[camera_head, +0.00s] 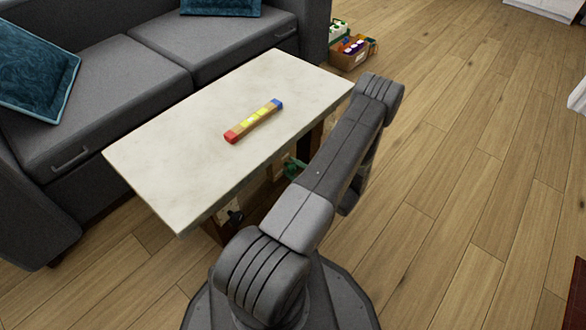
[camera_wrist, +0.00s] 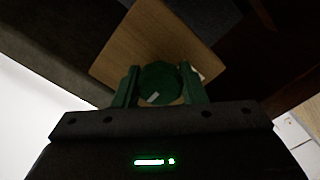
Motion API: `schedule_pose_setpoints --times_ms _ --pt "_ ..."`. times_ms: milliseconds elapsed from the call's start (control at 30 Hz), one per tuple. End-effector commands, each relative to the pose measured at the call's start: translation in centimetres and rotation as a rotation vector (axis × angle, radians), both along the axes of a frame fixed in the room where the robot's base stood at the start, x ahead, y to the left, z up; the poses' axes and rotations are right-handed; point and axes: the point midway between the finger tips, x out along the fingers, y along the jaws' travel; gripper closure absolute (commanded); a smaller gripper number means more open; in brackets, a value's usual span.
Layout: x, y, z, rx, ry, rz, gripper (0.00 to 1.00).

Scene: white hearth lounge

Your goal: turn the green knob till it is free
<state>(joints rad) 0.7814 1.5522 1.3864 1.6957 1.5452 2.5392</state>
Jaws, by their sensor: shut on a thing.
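The green knob (camera_wrist: 160,84) shows in the wrist view, in front of a light wooden panel. My gripper (camera_wrist: 160,86) has one green finger on each side of the knob and is shut on it. A pale mark shows on the knob's lower face. In the head view the green knob and finger area (camera_head: 294,168) is a small patch under the table's right edge, mostly hidden by my arm. I cannot tell there which green part is the knob.
The pale-topped table (camera_head: 180,150) carries a stick with red, yellow and blue parts (camera_head: 253,121). A grey sofa (camera_head: 110,85) stands along its far left side. A box of items (camera_head: 352,52) is on the floor behind. The wooden floor (camera_head: 460,170) at right is clear.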

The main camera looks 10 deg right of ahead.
Motion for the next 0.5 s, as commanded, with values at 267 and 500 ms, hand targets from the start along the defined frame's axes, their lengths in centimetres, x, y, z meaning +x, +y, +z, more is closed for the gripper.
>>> schedule_pose_setpoints --times_ms 267,500 --pt "-0.02 0.03 -0.19 -0.113 -0.088 0.001 0.85" --pt "-0.01 0.01 -0.2 -0.282 -0.22 0.001 0.85"
